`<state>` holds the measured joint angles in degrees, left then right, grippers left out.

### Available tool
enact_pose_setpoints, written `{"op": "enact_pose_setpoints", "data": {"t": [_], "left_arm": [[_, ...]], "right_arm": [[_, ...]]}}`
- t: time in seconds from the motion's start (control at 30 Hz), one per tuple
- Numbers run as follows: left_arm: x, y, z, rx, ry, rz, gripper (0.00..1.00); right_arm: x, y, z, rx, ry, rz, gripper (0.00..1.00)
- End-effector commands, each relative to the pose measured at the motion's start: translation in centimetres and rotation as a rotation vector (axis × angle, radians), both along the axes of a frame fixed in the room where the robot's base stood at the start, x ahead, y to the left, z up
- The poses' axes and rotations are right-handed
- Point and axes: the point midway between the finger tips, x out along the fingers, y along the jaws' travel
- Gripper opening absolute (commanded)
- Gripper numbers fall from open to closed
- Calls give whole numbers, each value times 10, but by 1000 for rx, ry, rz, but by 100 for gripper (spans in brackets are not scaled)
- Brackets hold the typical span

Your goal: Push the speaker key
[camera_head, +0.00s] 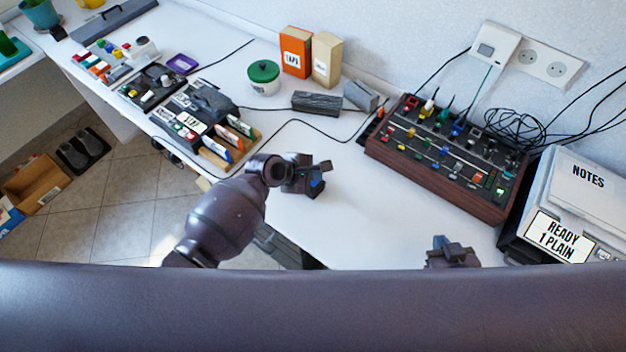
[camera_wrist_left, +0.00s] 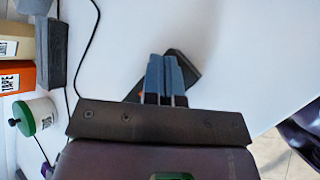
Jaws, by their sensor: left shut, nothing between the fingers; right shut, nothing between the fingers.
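I cannot tell which key is the speaker key. A wood-sided control panel (camera_head: 445,165) with several small coloured keys and knobs sits at the right of the desk; its labels are too small to read. My left gripper (camera_head: 317,183) is over the bare middle of the desk, left of the panel and apart from it. In the left wrist view its blue-grey fingers (camera_wrist_left: 166,75) are together and empty, with a dark shape (camera_wrist_left: 186,70) beyond them that I cannot make out. My right gripper (camera_head: 452,252) shows at the desk's front edge, shut, mostly hidden by my body.
An orange TAPE box (camera_head: 295,52), a tan box (camera_head: 326,60) and a green-lidded pot (camera_head: 263,76) stand at the back. Grey blocks (camera_head: 316,103) lie before them. Cables cross the desk.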

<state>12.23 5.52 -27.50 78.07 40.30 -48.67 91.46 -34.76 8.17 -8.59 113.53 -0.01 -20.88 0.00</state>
Motion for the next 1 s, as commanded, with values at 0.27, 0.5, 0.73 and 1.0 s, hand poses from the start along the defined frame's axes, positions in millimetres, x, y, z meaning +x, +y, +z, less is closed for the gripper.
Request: {"op": "enact_pose_setpoints", "data": {"t": [0.27,0.5,0.73,1.0], "left_arm": [[0,0,0,0,0,0,0],[0,0,0,0,0,0,0],[0,0,-6,-2,1,1,0],[0,0,-9,0,0,0,0]], "right_arm": [[-1,0,0,0,2,0,0],[-1,0,-1,0,2,0,0],[0,0,0,0,1,0,0],[1,0,0,1,-2,1,0]]}}
